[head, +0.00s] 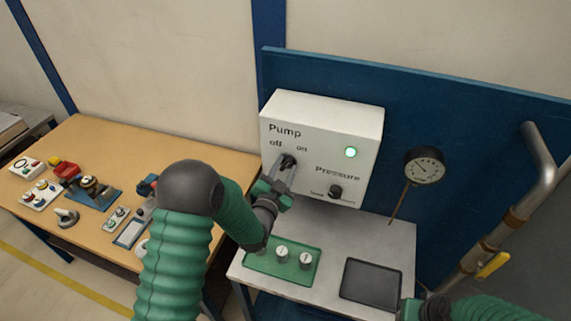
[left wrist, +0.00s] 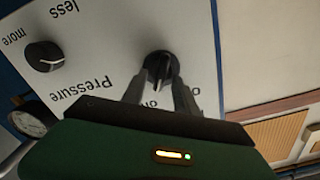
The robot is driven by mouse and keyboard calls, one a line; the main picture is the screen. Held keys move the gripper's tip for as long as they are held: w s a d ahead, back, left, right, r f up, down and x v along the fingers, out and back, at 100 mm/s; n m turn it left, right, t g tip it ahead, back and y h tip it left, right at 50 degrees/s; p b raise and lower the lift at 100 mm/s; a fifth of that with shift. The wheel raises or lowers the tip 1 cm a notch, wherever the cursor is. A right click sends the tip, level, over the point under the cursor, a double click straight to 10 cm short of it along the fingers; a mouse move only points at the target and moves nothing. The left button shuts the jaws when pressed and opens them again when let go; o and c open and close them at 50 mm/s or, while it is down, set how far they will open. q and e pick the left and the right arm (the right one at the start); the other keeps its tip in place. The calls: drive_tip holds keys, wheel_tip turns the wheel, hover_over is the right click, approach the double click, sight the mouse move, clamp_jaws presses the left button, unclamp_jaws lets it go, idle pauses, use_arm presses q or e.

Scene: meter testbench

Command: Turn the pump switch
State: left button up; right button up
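The white pump box (head: 330,119) stands on the bench against the blue panel. Its black pump switch (head: 287,161) is under the "off" and "on" labels, and a green lamp (head: 350,153) glows to the right. My left gripper (head: 284,172) is at the switch. In the left wrist view the switch (left wrist: 158,66) is between the two grey fingertips (left wrist: 160,76), which look closed on its handle; the fingers partly cover the labels. My right gripper (head: 409,309) shows only partly at the bottom edge, away from the box, its fingers not clear.
The pressure knob (head: 335,191) is right of the switch, also in the left wrist view (left wrist: 43,56). A gauge (head: 424,167) stands farther right. A green tray (head: 265,264) with two white knobs and a dark tray (head: 371,283) lie below. A wooden table (head: 120,150) holds several controls.

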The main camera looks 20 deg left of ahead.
use_arm(q)
drive_tip(key=shift+w+a+f, duration=0.1)
drive_tip(key=shift+w+f, duration=0.1)
drive_tip(key=shift+w, duration=0.25)
drive_tip(key=shift+s+r, duration=0.1)
drive_tip(key=shift+s, duration=0.05)
clamp_jaws()
drive_tip(key=shift+f+n+b, duration=0.2)
drive_tip(key=shift+n+b, duration=0.8)
drive_tip(key=shift+b, duration=0.05)
drive_tip(key=n+b, duration=0.3)
drive_tip(key=shift+a, duration=0.15)
drive_tip(key=n+b, duration=0.2)
drive_tip(key=n, duration=0.1)
drive_tip(key=shift+a+n, duration=0.15)
drive_tip(key=shift+n, duration=0.25)
drive_tip(key=shift+a+n+b, duration=0.1)
drive_tip(key=shift+n+b, duration=0.85)
drive_tip(key=shift+n, duration=0.55)
drive_tip(key=shift+r, duration=0.1)
